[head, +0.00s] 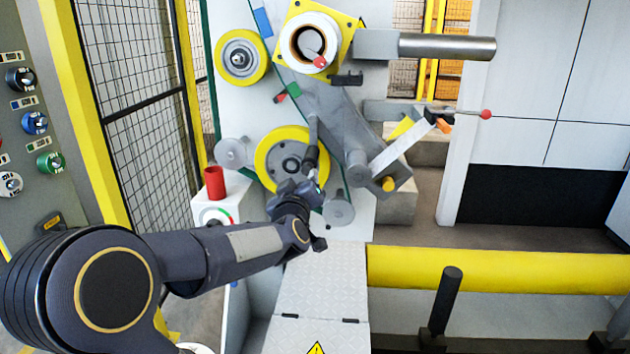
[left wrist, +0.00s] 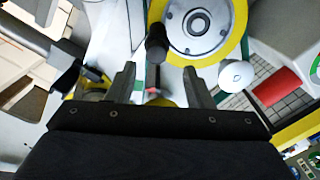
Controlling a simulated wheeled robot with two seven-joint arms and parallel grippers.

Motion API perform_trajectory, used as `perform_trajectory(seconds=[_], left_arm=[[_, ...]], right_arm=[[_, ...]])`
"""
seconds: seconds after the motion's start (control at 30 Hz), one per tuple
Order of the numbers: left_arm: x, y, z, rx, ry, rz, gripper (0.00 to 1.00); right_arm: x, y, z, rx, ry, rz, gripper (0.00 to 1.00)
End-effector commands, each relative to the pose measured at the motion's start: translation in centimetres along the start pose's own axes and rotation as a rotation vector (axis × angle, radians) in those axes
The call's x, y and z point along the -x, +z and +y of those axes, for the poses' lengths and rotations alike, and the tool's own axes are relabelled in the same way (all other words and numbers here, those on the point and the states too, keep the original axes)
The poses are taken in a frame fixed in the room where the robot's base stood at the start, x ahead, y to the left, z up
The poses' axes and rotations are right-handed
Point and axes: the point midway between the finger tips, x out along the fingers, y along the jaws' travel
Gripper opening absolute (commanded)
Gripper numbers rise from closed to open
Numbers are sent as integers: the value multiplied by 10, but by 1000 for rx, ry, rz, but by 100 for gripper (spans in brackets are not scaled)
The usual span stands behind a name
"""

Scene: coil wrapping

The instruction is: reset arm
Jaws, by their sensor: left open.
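My left arm reaches in from the left in the head view, with its left gripper (head: 304,186) in front of the lower yellow-rimmed wheel (head: 264,162). In the left wrist view the two fingers of this gripper (left wrist: 160,84) stand apart with nothing held between them. A dark cylindrical handle (left wrist: 157,43) shows just beyond the fingers, in front of the yellow-rimmed wheel (left wrist: 199,20). I cannot tell whether a finger touches it. My right gripper is in neither view.
A red cylinder (head: 214,183) stands left of the wheel. A steel mandrel (head: 447,47) and a lever with a red ball (head: 485,114) stick out to the right. A yellow rail (head: 500,268) crosses low on the right. A button panel (head: 28,110) is at far left.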

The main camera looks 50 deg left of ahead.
Motion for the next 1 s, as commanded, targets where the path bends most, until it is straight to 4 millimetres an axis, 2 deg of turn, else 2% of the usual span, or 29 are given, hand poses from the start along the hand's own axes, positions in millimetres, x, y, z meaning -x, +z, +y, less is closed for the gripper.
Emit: perform_trajectory(seconds=[0.3, 0.37, 0.47, 0.57, 0.6, 0.67, 0.7, 0.8, 0.9, 1.0], left_arm=[[2, 0, 3, 1, 6, -12, 47], [7, 3, 11, 3, 26, -51, 47], [32, 16, 40, 3, 97, -198, 47], [83, 40, 76, -27, 203, -429, 47], [109, 51, 89, -50, 247, -532, 47], [150, 67, 102, -95, 306, -683, 47], [179, 76, 107, -132, 340, -779, 47], [247, 94, 107, -241, 403, -996, 47], [302, 105, 95, -346, 430, -1165, 47], [338, 110, 81, -429, 435, -1280, 47]], right_arm=[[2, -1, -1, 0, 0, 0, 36], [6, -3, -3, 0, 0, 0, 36], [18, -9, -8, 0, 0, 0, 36], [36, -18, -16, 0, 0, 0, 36], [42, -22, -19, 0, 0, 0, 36], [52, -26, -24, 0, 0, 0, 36], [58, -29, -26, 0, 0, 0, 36], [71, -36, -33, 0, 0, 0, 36], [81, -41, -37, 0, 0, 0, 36], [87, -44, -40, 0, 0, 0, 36]])
